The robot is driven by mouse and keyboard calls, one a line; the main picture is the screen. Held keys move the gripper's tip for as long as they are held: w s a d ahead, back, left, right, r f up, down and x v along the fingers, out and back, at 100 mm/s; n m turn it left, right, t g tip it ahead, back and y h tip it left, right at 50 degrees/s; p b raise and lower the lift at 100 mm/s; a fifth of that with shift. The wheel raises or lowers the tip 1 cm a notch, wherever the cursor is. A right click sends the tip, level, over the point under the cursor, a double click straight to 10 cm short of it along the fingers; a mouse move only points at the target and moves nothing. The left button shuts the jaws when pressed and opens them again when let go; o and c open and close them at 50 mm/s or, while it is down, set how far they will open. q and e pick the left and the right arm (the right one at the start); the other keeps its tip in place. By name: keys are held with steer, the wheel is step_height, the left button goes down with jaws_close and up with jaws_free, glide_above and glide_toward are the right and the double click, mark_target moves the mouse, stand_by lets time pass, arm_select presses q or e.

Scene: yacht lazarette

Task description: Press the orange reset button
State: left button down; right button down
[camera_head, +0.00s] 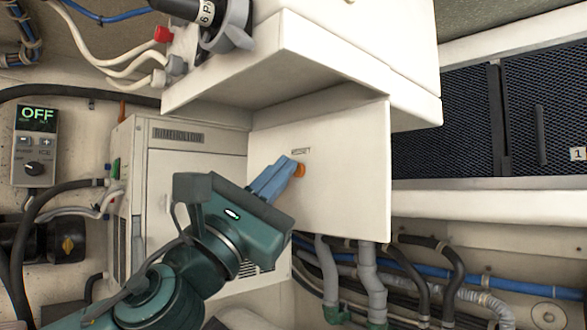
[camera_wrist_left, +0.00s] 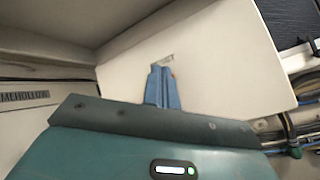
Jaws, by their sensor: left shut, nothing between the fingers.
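The orange reset button (camera_head: 300,170) sits on a white panel (camera_head: 345,185) below a small printed label. My left gripper (camera_head: 294,166) is shut and empty, with its blue fingertips right at the button in the head view. They overlap the button's left side, and I cannot tell whether they touch it. In the left wrist view the shut blue fingers (camera_wrist_left: 161,72) point at the panel (camera_wrist_left: 215,75) just under the label. They hide nearly all of the button there. My right gripper is not in view.
A white box (camera_head: 300,60) overhangs the panel from above. A control unit reading OFF (camera_head: 36,140) is on the left wall. Grey pipes (camera_head: 368,275) and several hoses run below the panel. Dark mesh (camera_head: 445,120) lies to the right.

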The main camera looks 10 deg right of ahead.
arm_select(q)
steer(key=shift+d, duration=0.1)
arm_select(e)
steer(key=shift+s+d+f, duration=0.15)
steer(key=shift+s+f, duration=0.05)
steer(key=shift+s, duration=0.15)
arm_select(q)
steer(key=shift+s+a+r, duration=0.1)
steer(key=shift+s+a, duration=0.4)
steer(key=shift+a, duration=0.3)
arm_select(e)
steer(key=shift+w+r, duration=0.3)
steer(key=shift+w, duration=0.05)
arm_select(q)
steer(key=s+a, duration=0.3)
steer(key=a, duration=0.1)
steer(key=shift+r+p, duration=0.25)
steer(key=shift+p, duration=0.1)
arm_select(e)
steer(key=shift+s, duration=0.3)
